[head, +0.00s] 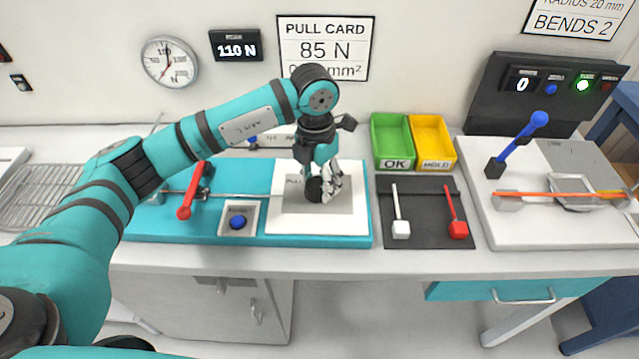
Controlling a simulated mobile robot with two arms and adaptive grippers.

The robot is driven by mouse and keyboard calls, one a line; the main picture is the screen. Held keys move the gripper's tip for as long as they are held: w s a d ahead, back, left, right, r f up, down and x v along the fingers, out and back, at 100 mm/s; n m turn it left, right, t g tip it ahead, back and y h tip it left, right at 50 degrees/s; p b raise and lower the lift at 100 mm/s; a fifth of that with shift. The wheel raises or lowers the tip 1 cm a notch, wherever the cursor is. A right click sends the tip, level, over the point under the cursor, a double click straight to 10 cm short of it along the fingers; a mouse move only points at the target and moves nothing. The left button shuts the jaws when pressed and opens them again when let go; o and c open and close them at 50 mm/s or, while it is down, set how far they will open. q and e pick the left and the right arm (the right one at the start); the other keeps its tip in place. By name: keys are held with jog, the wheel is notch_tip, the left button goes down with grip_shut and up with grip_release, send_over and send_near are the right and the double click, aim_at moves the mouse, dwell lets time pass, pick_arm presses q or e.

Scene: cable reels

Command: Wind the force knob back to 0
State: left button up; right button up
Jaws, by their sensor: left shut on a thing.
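The force knob (314,191) is a round black knob on the white plate (350,223) of the teal pull bench (190,232). My left gripper (327,192) comes down from above and is shut on the knob; its fingers hide part of it. The wall display (236,45) reads 110 N. A round dial gauge (169,62) marked N hangs to its left. The pull card (325,47) shows 85 N. Any marks on the knob are too small or covered to read. My right gripper is not in view.
A red lever (187,207) and a blue button (237,222) sit left of the white plate. Green OK (392,121) and yellow HOLD (445,164) bins stand to the right. A dark mat (428,225) holds white and red tagged pieces. A bend rig (560,238) stands far right.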

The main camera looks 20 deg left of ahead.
pick_arm(q)
jog(key=n+b, duration=0.1)
jog(key=n, duration=0.5)
jog(key=shift+a+b, duration=0.2)
jog(key=shift+b, duration=0.15)
jog(key=n+b, duration=0.1)
jog(key=n, duration=0.5)
jog(key=shift+a+n+t, duration=0.1)
jog(key=shift+n+t, duration=0.2)
jog(key=shift+n, duration=0.1)
jog(key=n, duration=0.6)
jog(key=shift+s, duration=0.2)
jog(key=n, duration=0.3)
jog(key=shift+r+n+y, duration=0.1)
jog(key=shift+n+y, duration=0.2)
jog(key=shift+n, duration=0.1)
jog(key=shift+s+n, duration=0.1)
jog(key=shift+n, duration=1.6)
jog(key=o, duration=1.2)
